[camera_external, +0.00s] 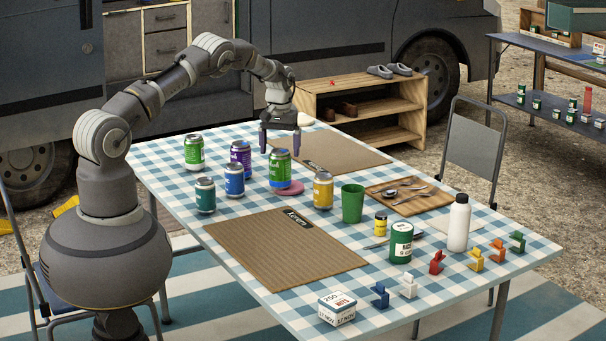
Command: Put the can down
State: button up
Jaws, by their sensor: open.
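My gripper (280,150) points down with its fingers apart. Other upright cans stand close by: a green and white one (194,153), a purple one (241,158), a blue one (234,180), a teal one (205,195) and a yellow one (323,190).
The checked table also holds a brown mat (280,250), a farther mat (345,152), a green cup (352,203), a cutlery tray (425,204), a green tin (401,243), a white bottle (458,223) and a date block (337,309). The near mat is bare.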

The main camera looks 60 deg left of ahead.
notch_tip(320, 180, up, 6)
jog(key=shift+p, duration=0.8)
jog(key=w+d+r+m+t, duration=0.1)
jog(key=d+r+t, duration=0.15)
jog(key=r, duration=0.75)
jog(key=w+d+r+m+t+y, duration=0.15)
jog(key=d+r, duration=0.25)
jog(key=r, duration=0.6)
jog(key=d+r+m+t, duration=0.1)
jog(key=d+r+t, duration=0.15)
jog(key=r, duration=0.75)
jog(key=s+d+r+m+t, duration=0.1)
jog(key=s+d+r+t, duration=0.2)
jog(key=r, duration=0.8)
jog(key=s+d+r+m+t+h, duration=0.1)
jog(key=s+d+r+m+t, duration=0.1)
jog(key=s+d+r, duration=0.6)
jog(key=s+d+r+m+t, duration=0.2)
jog(key=s+d+r+t, duration=0.2)
jog(key=s+r, duration=0.6)
notch_tip(320, 180, up, 5)
jog(key=shift+s+d+r, duration=0.1)
jog(key=shift+s+d, duration=0.2)
jog(key=shift+d, duration=0.7)
jog(key=shift+o, duration=0.4)
jog(key=shift+m+h, duration=0.25)
